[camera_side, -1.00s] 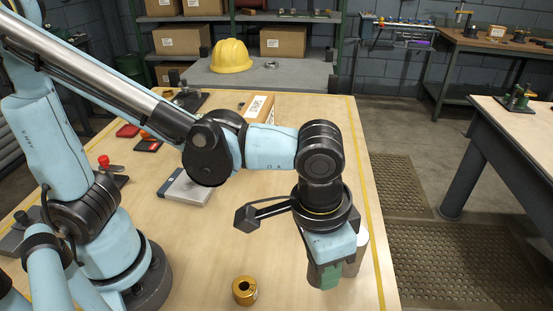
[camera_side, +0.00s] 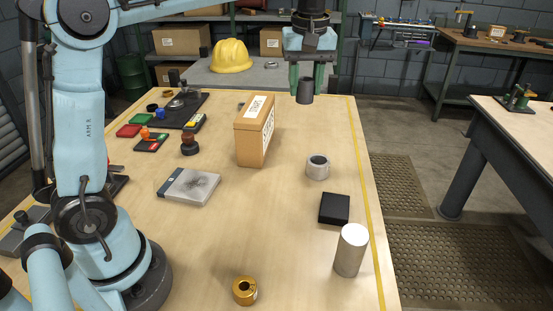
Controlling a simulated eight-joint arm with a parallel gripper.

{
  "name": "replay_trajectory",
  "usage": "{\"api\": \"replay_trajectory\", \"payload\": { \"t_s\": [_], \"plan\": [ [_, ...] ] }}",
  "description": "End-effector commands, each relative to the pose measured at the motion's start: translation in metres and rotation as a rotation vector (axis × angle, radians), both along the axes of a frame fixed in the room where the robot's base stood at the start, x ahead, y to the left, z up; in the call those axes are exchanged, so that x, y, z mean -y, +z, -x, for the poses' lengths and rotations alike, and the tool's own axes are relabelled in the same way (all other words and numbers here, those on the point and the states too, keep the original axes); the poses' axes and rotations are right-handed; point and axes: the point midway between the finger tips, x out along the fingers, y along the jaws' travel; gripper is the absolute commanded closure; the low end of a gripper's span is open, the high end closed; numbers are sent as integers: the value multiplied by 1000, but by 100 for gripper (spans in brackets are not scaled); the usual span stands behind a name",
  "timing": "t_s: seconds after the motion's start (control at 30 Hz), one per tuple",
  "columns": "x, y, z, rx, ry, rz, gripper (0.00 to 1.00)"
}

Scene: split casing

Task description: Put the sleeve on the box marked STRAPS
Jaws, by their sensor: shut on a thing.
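My gripper (camera_side: 306,80) is shut on a dark grey cylindrical part (camera_side: 304,92), which looks like the sleeve. The cardboard box (camera_side: 249,140) stands upright at mid-table, lower and to the left of my gripper. It has white labels on its top and side; the side lettering is too small to read surely. Its top is clear.
A light grey ring (camera_side: 317,174), a black block (camera_side: 334,209), a pale cylinder (camera_side: 350,252) and a gold ring (camera_side: 245,291) stand on the table (camera_side: 220,240). A grey flat case (camera_side: 188,188) lies left. A yellow helmet (camera_side: 231,56) sits on the bench behind.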

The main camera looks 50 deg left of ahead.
Motion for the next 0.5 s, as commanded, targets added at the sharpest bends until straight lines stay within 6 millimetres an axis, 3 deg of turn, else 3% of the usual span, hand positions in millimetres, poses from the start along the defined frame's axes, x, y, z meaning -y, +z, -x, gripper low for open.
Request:
{"api": "replay_trajectory", "payload": {
  "t_s": [0.03, 0.2, 0.37, 0.5],
  "plan": [
    [-22, 7, -1, 0, 77, -1, 98],
    [-65, 20, 0, 0, 246, -3, 98],
    [-85, 23, 2, 2, 310, -5, 98],
    [-107, 11, 0, 3, 319, -4, 98]
  ]
}}
